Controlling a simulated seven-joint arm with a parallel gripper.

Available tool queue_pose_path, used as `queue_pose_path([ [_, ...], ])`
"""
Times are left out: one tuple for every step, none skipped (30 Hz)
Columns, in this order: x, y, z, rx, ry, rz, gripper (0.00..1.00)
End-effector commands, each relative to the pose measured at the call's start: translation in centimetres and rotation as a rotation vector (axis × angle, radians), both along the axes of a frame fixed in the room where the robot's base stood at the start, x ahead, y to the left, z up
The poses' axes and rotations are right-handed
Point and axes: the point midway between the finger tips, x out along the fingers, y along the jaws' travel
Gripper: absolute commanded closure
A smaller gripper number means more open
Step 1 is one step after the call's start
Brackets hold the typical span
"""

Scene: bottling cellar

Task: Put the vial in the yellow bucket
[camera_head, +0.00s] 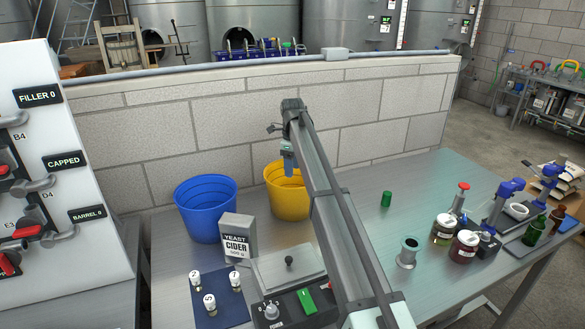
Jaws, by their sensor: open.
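The yellow bucket (289,205) stands on the steel bench against the block wall. My gripper (289,172) hangs at the bucket's mouth, over its left part in the picture, with the fingers pointing down. It is open, and I see nothing held in it. My arm covers the right side of the bucket, and its inside is mostly hidden. Three small vials with white numbered tops, 2 (196,281), 5 (209,304) and 7 (236,281), stand on a dark blue mat (224,316) at the front left. I cannot tell whether a vial lies inside the bucket.
A blue bucket (206,212) stands left of the yellow one. A yeast cider packet (238,240) and a scale (285,275) stand in front. A green cylinder (386,199), a metal spool (407,253), jars (464,248) and blue-handled cappers (500,205) are to the right.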

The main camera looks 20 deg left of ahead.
Motion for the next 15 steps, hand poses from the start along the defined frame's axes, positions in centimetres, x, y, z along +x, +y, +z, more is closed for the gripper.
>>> queue_pose_path([
  [0.0, 0.0, 0.6, 0.000, -0.001, 0.000, 0.43],
  [0.1, 0.0, 0.9, 0.000, -0.001, 0.000, 0.43],
  [0.1, 0.0, 1.4, 0.000, 0.000, 0.000, 0.43],
  [0.1, 0.0, 1.7, 0.000, 0.000, 0.000, 0.43],
  [0.1, 0.1, 2.1, 0.000, -0.001, 0.000, 0.43],
  [0.1, 0.1, 2.5, 0.001, -0.001, 0.000, 0.43],
  [0.1, 0.1, 2.9, 0.001, -0.001, 0.000, 0.43],
  [0.1, 0.1, 3.3, 0.001, -0.001, 0.000, 0.43],
  [0.1, 0.1, 3.8, 0.001, -0.001, 0.000, 0.43],
  [0.1, 0.0, 4.2, 0.000, -0.001, 0.000, 0.43],
  [0.1, 0.1, 4.5, 0.000, 0.000, 0.000, 0.43],
  [0.1, 0.1, 5.0, 0.000, 0.000, 0.000, 0.43],
  [0.1, 0.1, 5.3, 0.000, -0.001, 0.000, 0.43],
  [0.1, 0.1, 5.6, 0.000, -0.001, 0.000, 0.43],
  [0.1, 0.1, 5.9, 0.000, -0.001, 0.000, 0.43],
])
